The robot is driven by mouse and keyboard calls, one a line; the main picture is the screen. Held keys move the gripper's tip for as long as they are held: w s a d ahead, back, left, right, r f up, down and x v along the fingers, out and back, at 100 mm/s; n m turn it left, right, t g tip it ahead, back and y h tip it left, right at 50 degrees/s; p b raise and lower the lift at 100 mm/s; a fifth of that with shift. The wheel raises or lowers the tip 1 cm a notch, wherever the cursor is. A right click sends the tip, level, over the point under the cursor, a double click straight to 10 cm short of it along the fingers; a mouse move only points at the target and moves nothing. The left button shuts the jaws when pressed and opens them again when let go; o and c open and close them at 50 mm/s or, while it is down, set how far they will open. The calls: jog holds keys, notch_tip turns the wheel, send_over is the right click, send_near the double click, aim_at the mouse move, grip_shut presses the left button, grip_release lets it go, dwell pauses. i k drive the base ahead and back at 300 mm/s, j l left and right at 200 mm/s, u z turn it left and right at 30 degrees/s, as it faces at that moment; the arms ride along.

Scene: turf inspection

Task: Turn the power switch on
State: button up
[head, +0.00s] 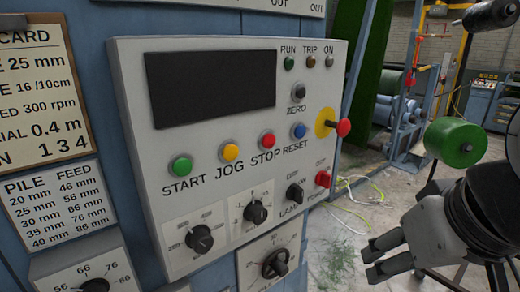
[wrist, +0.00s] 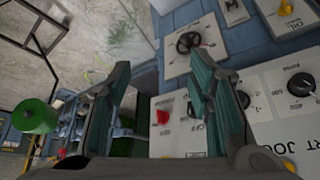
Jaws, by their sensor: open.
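The power switch (head: 323,178) is a small red knob at the lower right corner of the grey control panel (head: 215,205), with a partly legible label below it. In the wrist view a red knob (wrist: 162,116), which looks like the same switch, shows between the fingers. Which way the knob is set is too small to tell. My gripper (head: 368,262) is open and empty, to the right of and below the switch, clear of the panel. Its two fingers (wrist: 158,75) show spread apart in the wrist view.
A red mushroom button (head: 343,127) on a yellow base sticks out above the switch. The black lamp knob (head: 294,192) sits just left of it. A green roll (head: 455,142) stands near my arm. Loose yellow cable (head: 352,215) lies on the floor.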

aim_at(323, 179)
jog(key=l+z, duration=0.45)
jog(key=l, duration=0.85)
